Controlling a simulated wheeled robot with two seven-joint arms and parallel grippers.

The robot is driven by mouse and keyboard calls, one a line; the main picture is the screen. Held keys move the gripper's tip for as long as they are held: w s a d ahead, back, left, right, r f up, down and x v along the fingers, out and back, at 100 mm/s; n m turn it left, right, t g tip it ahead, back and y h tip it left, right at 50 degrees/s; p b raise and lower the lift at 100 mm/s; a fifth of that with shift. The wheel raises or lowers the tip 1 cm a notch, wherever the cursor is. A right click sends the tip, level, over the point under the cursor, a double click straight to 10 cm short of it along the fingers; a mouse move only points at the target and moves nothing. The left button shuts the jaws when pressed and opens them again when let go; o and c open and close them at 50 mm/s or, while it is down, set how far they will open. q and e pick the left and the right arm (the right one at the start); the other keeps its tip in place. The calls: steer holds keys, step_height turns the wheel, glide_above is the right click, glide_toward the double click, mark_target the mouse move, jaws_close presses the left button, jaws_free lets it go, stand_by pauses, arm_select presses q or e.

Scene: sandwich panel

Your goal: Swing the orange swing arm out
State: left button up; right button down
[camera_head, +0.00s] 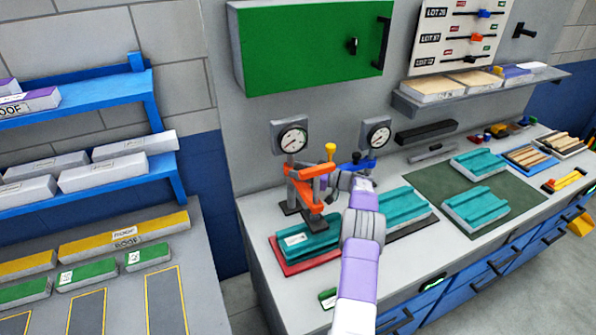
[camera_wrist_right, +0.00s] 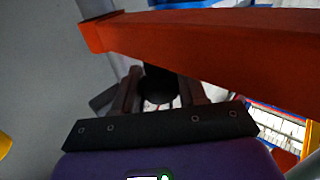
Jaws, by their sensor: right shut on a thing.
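The orange swing arm (camera_head: 308,172) is part of an orange press stand with a round dial gauge (camera_head: 291,138) at the back left of the bench. A yellow knob (camera_head: 330,149) stands up near its end. My right gripper (camera_head: 330,182) is at the arm's outer end and hides part of it. In the right wrist view the orange bar (camera_wrist_right: 220,42) crosses above my fingers (camera_wrist_right: 162,92). The fingers are shut on a dark round part, apparently the swing arm's handle, under the bar. My left gripper is not in view.
A teal block on a red tray (camera_head: 293,267) lies below the press. A second gauge stand (camera_head: 375,135) with a blue arm is to the right. A green cabinet (camera_head: 300,45) hangs above. More teal blocks (camera_head: 475,205) lie on the green mat at the right.

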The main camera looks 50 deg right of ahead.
steer(key=c, duration=0.7)
jaws_free()
steer(key=shift+d, duration=0.1)
steer(key=v, duration=0.7)
steer(key=shift+s, duration=0.25)
